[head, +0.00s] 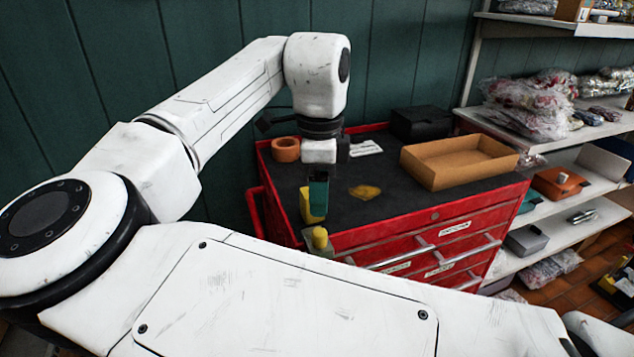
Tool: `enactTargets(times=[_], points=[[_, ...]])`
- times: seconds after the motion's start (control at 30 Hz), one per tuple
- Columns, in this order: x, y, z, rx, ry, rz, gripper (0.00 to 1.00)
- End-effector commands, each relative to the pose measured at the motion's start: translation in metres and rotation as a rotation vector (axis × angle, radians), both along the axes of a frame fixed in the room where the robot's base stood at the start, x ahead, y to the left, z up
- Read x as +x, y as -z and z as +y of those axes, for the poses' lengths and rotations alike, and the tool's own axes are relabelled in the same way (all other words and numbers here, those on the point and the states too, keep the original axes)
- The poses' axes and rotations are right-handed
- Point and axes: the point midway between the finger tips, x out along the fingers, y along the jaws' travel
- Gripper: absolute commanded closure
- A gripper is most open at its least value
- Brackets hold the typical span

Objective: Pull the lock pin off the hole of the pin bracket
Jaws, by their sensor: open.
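My gripper (318,192) points down over the front left part of the red tool cabinet (345,240). Its jaws are open and dark teal, seen nearly edge-on. Below it, near the cabinet's front edge, is a small yellow knob (320,236), which looks like the head of the lock pin. It stands on a grey-green piece (316,250) that looks like the pin bracket. My own white arm hides the lower part of that piece. The hole cannot be seen. A yellow block (307,208) shows right behind the jaws; I cannot tell whether they touch it.
On the black cabinet top are an orange tape roll (286,150), a yellow cloth-like patch (364,192), an open cardboard tray (460,162) and a black box (420,122). Shelves with bagged goods (530,105) stand at the right. A green wall (215,40) is behind.

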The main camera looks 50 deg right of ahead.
Motion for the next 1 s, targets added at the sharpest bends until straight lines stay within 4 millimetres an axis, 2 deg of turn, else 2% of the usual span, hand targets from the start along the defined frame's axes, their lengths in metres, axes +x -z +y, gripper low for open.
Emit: enactTargets(times=[0.3,0.5,0.7,1.0], points=[[-0.001,0.054,0.000,0.000,-0.001,0.002,0.41],[0.000,0.081,0.000,-0.001,-0.001,0.000,0.41],[0.000,0.094,0.000,-0.002,-0.001,-0.001,0.41],[0.000,0.096,0.000,-0.003,-0.001,-0.002,0.41]])
